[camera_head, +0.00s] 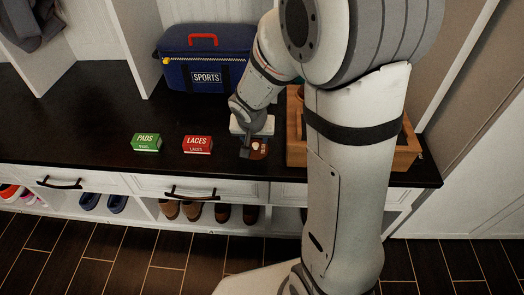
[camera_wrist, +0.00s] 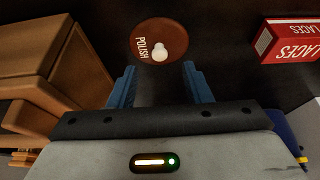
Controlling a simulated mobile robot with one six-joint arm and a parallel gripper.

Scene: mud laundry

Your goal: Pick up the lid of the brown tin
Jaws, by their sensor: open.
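The brown tin (camera_head: 258,153) sits on the dark counter under my gripper, partly hidden by it in the head view. The wrist view shows its round brown lid (camera_wrist: 174,32) from above, with POLISH lettering and a pale knob (camera_wrist: 160,51). My gripper (camera_wrist: 160,75) is open, with its two blue fingers apart. In the wrist view the lid's near edge and knob lie just ahead of the gap between the fingertips. I cannot tell how high the fingertips are above the lid. In the head view my gripper (camera_head: 253,145) is low over the counter.
A red LACES box (camera_head: 197,144) and a green PADS box (camera_head: 146,142) stand left of the tin. A blue SPORTS bag (camera_head: 207,77) is behind. A wooden crate (camera_head: 405,157) stands close on the right. Dark counter (camera_head: 80,125) is clear at left.

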